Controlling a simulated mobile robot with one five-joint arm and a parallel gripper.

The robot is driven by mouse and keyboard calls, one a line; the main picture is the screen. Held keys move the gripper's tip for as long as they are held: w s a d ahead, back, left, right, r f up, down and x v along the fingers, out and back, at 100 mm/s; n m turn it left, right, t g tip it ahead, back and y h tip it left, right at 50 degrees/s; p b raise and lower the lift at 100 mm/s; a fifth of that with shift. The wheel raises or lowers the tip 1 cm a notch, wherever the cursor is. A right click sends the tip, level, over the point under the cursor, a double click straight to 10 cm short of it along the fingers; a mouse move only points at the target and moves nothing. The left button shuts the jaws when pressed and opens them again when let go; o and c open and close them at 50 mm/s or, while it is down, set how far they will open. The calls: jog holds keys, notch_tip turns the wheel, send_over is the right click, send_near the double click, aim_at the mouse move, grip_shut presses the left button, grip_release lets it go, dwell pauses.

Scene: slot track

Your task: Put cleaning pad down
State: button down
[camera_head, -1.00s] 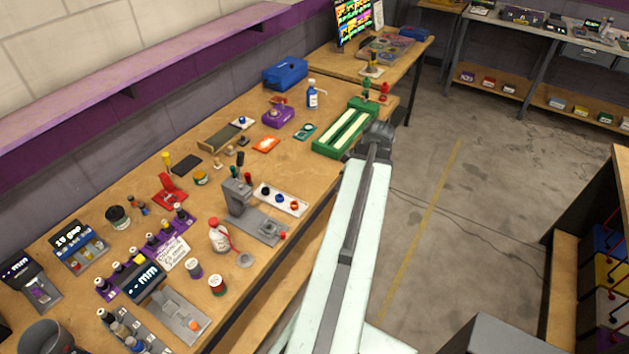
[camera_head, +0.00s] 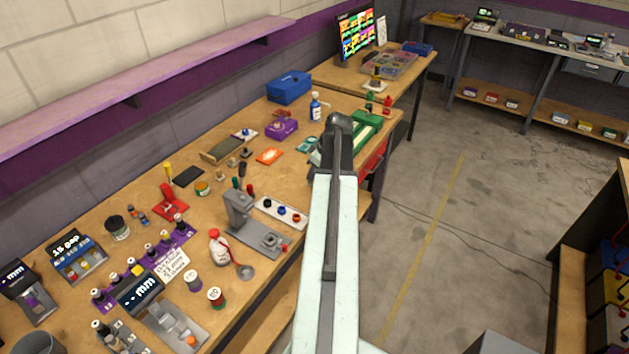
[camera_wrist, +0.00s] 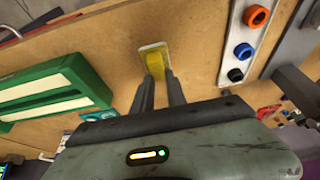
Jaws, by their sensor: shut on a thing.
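The cleaning pad (camera_wrist: 156,65) shows in the wrist view as a yellow piece with a pale, whitish end. My gripper (camera_wrist: 161,84) is shut on it, with the two dark fingers at its near end. The pad is over the bare wooden bench top; I cannot tell whether it touches the wood. In the head view my own arm hides the pad and the fingertips.
A green tray with pale strips (camera_wrist: 58,92) lies left of the pad. A white strip with orange, blue and black round pieces (camera_wrist: 243,45) lies right. Bare bench wood (camera_wrist: 200,50) separates them. A grey press (camera_head: 245,225) stands nearer in the head view.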

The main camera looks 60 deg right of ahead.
jog(key=shift+f+b, duration=0.75)
jog(key=shift+f, duration=0.85)
jog(key=c, duration=1.3)
grip_release()
jog(key=shift+r, duration=0.1)
jog(key=shift+c, duration=0.2)
jog(key=shift+s, duration=0.1)
jog(key=p+v, duration=1.1)
jog(key=v, duration=0.1)
jog(key=shift+p, duration=0.35)
jog(key=shift+r, duration=0.15)
